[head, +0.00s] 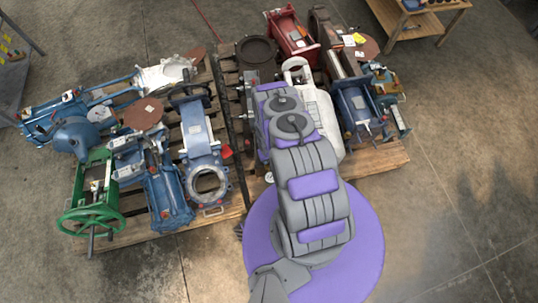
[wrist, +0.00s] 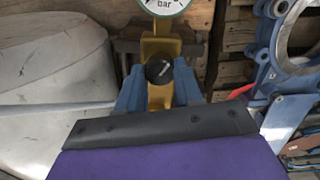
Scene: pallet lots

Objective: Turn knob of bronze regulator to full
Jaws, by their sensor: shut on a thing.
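The bronze regulator (wrist: 160,46) stands upright in the middle of the wrist view, with a round white gauge (wrist: 164,3) marked "bar" on top, cut off by the frame edge. Its black round knob (wrist: 159,71) faces me and has a pale pointer mark tilted up to the right. My gripper (wrist: 158,82) is shut on the knob, with a blue finger on each side of it. The gauge's needle cannot be read. In the head view my arm covers this spot, and I cannot make out the regulator or gripper there.
A blue flanged valve (wrist: 276,45) stands close on the right, and a large white casting (wrist: 50,75) on the left. In the head view, wooden pallets (head: 222,212) carry several blue, green and red machines. A workbench (head: 428,24) stands at the back; bare floor lies right.

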